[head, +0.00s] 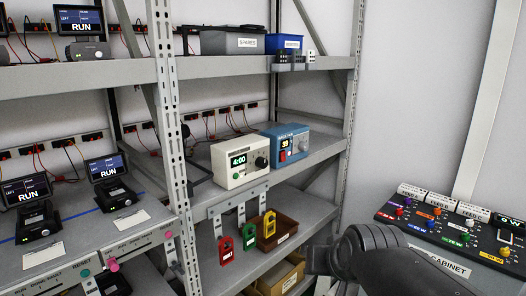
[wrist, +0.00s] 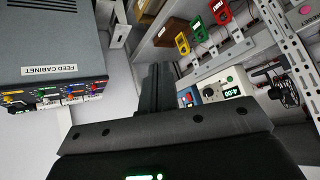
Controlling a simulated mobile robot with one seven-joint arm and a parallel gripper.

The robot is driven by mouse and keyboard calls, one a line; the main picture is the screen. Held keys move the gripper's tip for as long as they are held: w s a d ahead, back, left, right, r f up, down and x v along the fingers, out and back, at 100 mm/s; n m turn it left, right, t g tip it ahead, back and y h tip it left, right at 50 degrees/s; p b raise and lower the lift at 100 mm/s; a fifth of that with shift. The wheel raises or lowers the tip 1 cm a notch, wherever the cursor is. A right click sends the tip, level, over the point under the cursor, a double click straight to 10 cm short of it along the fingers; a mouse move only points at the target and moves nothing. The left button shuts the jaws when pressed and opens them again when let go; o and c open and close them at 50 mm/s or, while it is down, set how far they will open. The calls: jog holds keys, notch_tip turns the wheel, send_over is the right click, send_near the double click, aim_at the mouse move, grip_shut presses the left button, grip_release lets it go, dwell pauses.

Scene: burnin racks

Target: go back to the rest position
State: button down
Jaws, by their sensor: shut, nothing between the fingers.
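My gripper (head: 318,262) is in the lower right of the head view, in front of the rack's right end. In the wrist view its fingers (wrist: 156,88) are together with nothing between them. It is apart from the shelves and from the feed cabinet (head: 440,262). The cabinet, with coloured knobs on its panel, stands to the right of my arm. In the wrist view the cabinet (wrist: 50,70) is at the left.
A cream timer box (head: 236,178) reading 4:00 and a blue box (head: 300,130) stand on the middle shelf. Red, green and yellow tags (head: 225,249) hang below its edge. A brown bin (head: 285,225) is behind them. Devices showing RUN (head: 110,165) stand at left.

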jog(key=s+d+f+g+h, duration=0.1)
jog(key=s+d+f+g, duration=0.1)
jog(key=s, duration=0.9)
jog(key=shift+s+d+f+n+g, duration=0.25)
jog(key=shift+d+f+n+g, duration=0.2)
jog(key=shift+f, duration=0.2)
